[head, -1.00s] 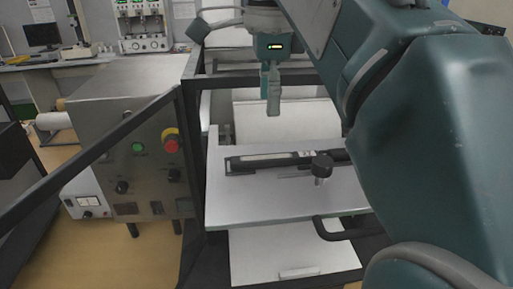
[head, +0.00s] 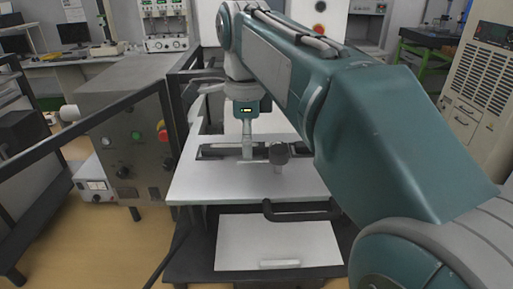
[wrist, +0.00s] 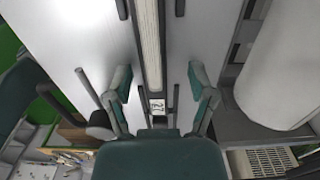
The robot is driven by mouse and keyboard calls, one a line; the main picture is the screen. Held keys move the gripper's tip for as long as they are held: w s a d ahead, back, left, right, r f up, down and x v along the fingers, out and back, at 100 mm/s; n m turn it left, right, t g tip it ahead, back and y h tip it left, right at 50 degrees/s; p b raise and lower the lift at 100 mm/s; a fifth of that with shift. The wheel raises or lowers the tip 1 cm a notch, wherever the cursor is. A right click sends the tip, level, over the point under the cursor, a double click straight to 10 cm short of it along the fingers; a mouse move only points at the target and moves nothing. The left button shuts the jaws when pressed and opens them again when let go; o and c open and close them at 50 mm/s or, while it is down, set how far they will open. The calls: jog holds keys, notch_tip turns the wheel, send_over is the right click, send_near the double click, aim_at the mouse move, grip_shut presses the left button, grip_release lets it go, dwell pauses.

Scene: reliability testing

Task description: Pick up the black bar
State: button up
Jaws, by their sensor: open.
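The black bar (head: 215,151) lies flat on the pale top plate (head: 200,186) of the test stand. In the wrist view the bar (wrist: 152,45) runs up the picture, with dark edges, a pale strip along its middle and a small numbered label. My gripper (head: 247,152) points down over the bar in the head view. In the wrist view my gripper (wrist: 159,82) is open, with one finger on each side of the bar and gaps between. The head view hides part of the bar behind my gripper; whether the fingertips touch the plate I cannot tell.
A dark frame rail (head: 95,132) and a grey control box (head: 130,140) are at the left. A black handle (head: 300,214) juts from the plate's front. The plate's front left is clear.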

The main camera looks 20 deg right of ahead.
aim_at(240, 145)
jog(key=a, duration=0.2)
jog(key=shift+a, duration=0.35)
grip_shut()
jog(key=shift+d, duration=0.8)
notch_tip(240, 145, up, 10)
jog(key=shift+a, duration=0.2)
